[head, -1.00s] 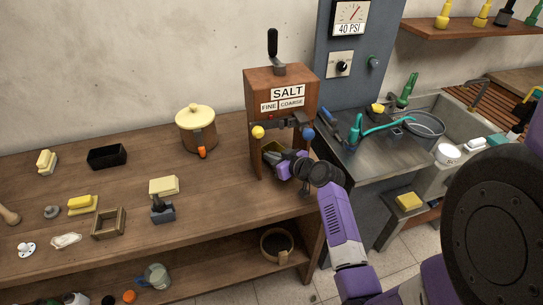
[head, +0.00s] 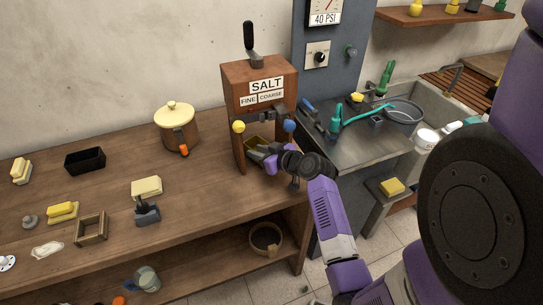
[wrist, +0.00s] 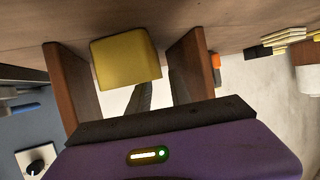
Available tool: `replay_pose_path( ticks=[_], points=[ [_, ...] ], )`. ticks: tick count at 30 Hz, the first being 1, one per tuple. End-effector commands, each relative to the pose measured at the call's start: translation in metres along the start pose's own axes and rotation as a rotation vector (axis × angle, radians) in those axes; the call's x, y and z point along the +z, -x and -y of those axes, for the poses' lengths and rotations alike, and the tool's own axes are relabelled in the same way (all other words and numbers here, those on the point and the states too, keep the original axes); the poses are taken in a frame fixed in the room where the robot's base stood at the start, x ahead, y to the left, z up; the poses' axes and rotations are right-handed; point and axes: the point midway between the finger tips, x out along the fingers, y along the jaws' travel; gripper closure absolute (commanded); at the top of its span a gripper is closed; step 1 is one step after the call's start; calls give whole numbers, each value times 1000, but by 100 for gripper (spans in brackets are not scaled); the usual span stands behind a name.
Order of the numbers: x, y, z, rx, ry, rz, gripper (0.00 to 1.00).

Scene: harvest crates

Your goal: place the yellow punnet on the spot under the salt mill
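The yellow punnet (wrist: 125,62) stands between the two brown side walls of the salt mill (head: 261,103). In the head view the punnet (head: 253,143) shows partly in the mill's bay, under the outlets. My gripper (head: 262,152) reaches in at the mill's front. In the wrist view its two dark fingers (wrist: 160,88) are spread with a pale gap between them, and the punnet lies to the left of that gap. The gripper looks open and empty. Whether the left finger touches the punnet I cannot tell. The spot beneath the punnet is hidden.
A yellow-lidded pot (head: 177,128) stands left of the mill. A black tray (head: 85,161), a pale yellow block (head: 146,187) and a wooden frame (head: 91,230) lie further left on the bench. A metal sink counter (head: 354,150) is right of the mill.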

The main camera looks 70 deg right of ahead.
Motion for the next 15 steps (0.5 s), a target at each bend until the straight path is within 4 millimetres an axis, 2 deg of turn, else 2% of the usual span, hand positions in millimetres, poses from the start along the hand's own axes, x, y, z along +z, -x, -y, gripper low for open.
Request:
replay_pose_path(
  ticks=[9, 15],
  points=[
    [2, 66, 0, 2, 0, -1, 75],
    [1, 91, 0, 0, 0, -1, 75]
  ],
)
